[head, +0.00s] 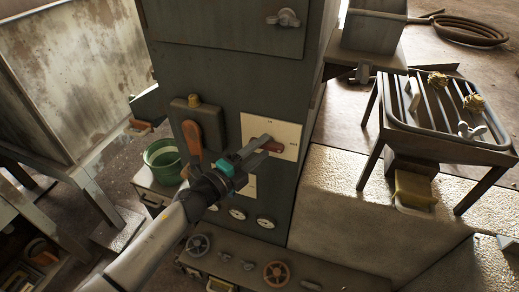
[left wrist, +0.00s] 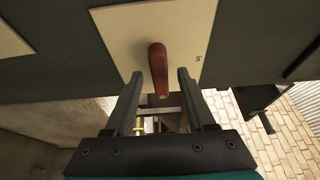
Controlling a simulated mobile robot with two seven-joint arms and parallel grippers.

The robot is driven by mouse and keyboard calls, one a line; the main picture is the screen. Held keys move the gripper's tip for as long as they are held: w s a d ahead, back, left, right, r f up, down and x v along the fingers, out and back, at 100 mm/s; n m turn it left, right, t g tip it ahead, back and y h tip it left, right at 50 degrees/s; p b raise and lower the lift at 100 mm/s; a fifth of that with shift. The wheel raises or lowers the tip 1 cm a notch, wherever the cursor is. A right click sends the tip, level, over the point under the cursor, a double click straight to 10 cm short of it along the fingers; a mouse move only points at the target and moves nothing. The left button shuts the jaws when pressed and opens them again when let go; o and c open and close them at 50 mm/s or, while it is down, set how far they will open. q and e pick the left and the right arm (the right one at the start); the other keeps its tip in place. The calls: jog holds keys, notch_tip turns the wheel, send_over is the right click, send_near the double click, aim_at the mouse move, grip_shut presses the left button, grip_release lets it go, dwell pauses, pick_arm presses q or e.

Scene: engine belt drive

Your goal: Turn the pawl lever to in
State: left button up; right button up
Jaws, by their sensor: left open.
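The pawl lever, a dark red handle (head: 273,146), sits on a cream plate (head: 288,130) on the front of a dark grey-green cabinet. In the left wrist view, the red lever (left wrist: 158,68) points down the picture, its rounded end between my finger tips. The cream plate (left wrist: 120,30) has a small dark mark right of the lever, too small to read. My left gripper (head: 260,149) is open at the lever; in the left wrist view its fingers (left wrist: 160,80) lie either side of the handle with gaps showing. My fingers partly hide the lever in the head view. My right gripper is out of view.
An orange-brown lever (head: 192,137) on a dark box is left of the plate. Round gauges (head: 237,214) and handwheels (head: 276,273) are below. A green bucket (head: 163,158) stands left. A wire rack (head: 445,115) stands right.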

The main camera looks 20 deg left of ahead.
pick_arm(q)
grip_shut()
dwell(0.3)
